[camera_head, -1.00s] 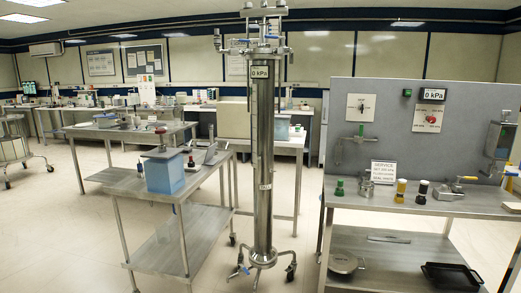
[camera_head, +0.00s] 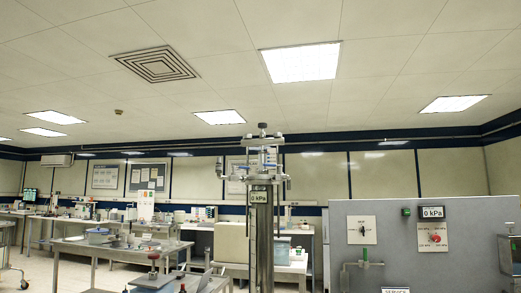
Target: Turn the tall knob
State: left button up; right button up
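A tall steel column (camera_head: 261,245) stands in the middle, its lower part cut off by the frame. A small dark knob (camera_head: 262,127) tops its cluster of pipes and valves (camera_head: 262,160). A display on the column (camera_head: 260,197) reads 0 kPa. On the grey panel at the right are a dark knob on a white plate (camera_head: 362,230) and a red knob on a white plate (camera_head: 435,238). The frame does not show for certain which is the tall knob. Neither of my grippers is in view.
The grey panel (camera_head: 400,265) also carries a green button (camera_head: 406,212), a 0 kPa display (camera_head: 432,212) and a pipe fitting (camera_head: 363,262). A steel table (camera_head: 75,250) and benches with equipment stand at the back left. The ceiling fills the upper half.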

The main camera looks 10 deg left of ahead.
aim_at(262, 126)
jog(key=i+u, duration=0.2)
jog(key=u, duration=0.25)
jog(key=i+l+u, duration=0.1)
jog(key=u, duration=0.3)
jog(key=i+l+u, duration=0.35)
jog(key=i+l, duration=0.45)
